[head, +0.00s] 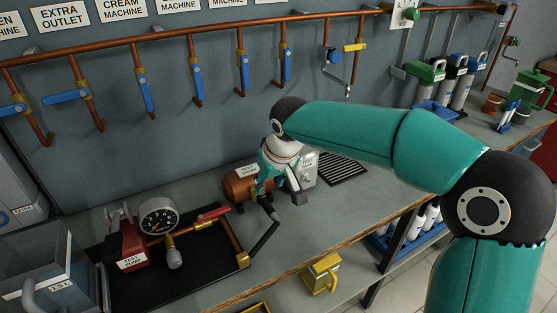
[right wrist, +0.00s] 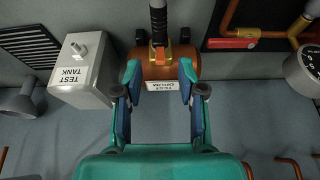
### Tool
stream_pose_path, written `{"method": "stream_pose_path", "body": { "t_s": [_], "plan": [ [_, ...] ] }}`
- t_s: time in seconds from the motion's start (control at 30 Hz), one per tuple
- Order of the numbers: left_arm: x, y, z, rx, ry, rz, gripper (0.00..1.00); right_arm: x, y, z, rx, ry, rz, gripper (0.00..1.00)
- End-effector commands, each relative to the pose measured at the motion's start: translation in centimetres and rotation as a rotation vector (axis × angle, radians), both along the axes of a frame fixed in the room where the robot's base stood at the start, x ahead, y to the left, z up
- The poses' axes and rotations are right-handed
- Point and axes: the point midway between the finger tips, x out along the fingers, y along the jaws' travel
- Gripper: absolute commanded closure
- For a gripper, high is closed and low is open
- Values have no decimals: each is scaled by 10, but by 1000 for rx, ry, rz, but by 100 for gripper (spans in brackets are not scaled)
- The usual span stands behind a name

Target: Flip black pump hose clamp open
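A copper-coloured test drum (head: 238,188) lies on the bench; it also shows in the right wrist view (right wrist: 178,66). A black hose (head: 264,238) comes off it and bends down towards the pump's pipe. In the right wrist view the hose (right wrist: 158,20) meets the drum at a brass fitting (right wrist: 160,54), with small dark parts on either side; I cannot tell whether these are the clamp. My right gripper (right wrist: 158,70) is open and empty, its fingertips apart in front of the drum. In the head view my right gripper (head: 270,178) partly covers the drum. My left gripper is out of view.
A red test pump (head: 131,250) with a gauge (head: 158,217) stands on a black tray at left. A grey test tank (right wrist: 82,72) is beside the drum. A copper pipe with blue-handled valves (head: 143,88) runs along the wall. The bench front is clear.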

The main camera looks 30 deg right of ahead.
Motion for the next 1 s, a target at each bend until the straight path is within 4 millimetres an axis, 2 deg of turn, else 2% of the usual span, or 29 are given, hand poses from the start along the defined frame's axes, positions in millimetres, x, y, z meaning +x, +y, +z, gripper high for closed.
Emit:
{"method": "stream_pose_path", "body": {
  "t_s": [0.03,0.3,0.5,0.7,1.0],
  "plan": [
    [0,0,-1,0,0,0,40,-3,0,11,1,-5,0,60],
    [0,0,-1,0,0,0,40,-24,-1,60,0,-3,1,60],
    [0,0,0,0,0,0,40,-36,-1,88,1,-1,0,60],
    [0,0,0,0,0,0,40,-42,-1,102,1,1,1,60],
    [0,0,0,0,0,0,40,-43,-1,104,0,2,1,60]
  ]
}}
